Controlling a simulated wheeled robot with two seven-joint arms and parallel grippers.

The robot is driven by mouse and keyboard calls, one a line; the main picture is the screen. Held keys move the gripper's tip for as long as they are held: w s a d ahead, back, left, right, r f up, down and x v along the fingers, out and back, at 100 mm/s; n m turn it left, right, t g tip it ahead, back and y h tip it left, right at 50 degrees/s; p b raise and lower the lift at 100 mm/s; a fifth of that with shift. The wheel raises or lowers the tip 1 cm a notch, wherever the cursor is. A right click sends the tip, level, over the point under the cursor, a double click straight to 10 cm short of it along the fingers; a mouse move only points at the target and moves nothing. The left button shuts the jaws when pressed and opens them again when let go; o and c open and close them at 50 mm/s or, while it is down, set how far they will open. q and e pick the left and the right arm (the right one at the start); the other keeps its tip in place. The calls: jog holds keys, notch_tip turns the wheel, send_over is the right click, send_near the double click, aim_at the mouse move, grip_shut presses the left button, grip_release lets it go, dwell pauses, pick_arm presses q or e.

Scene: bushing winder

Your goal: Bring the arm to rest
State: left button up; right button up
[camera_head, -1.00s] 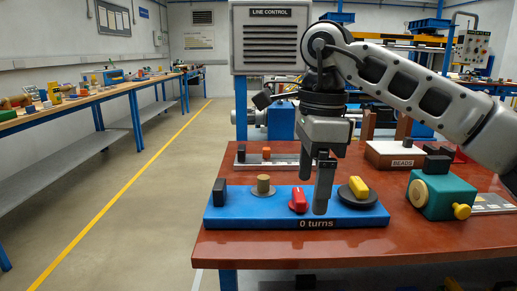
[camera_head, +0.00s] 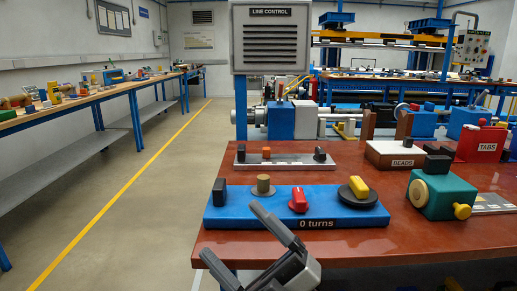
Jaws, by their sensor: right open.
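My right gripper (camera_head: 240,243) is low in the picture, in front of the table's near edge. Its two fingers are spread apart and nothing is between them. The right arm behind it is mostly out of the picture. The blue winder board (camera_head: 240,212) lies on the red-brown table (camera_head: 370,244), marked "0 turns". The gripper is apart from the board. My left gripper is not in view.
A teal box with a yellow knob (camera_head: 441,194) stands at the table's right. Behind are a grey rail (camera_head: 284,160), a beads box (camera_head: 402,152) and a red tabs box (camera_head: 482,145). The line control panel (camera_head: 271,38) rises behind the table. The aisle floor (camera_head: 150,220) at left is clear.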

jog(key=d+f+m+t+h, duration=0.5)
jog(key=d+f+m+h, duration=0.5)
jog(key=f+m+h, duration=0.6)
pick_arm(q)
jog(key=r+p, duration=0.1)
jog(key=p, duration=0.1)
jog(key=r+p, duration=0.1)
jog(key=p, duration=0.2)
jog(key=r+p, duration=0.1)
jog(key=p, duration=0.2)
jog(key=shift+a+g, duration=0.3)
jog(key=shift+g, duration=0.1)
pick_arm(e)
jog(key=s+d+f+m+g+h, duration=0.2)
jog(key=s+d+f+m+g, duration=0.4)
jog(key=s, duration=0.5)
notch_tip(320, 180, down, 2)
jog(key=shift+d+m+g+h, duration=0.2)
jog(key=shift+m+g+h, duration=0.1)
jog(key=shift+m+g, duration=0.25)
jog(key=shift+f, duration=0.1)
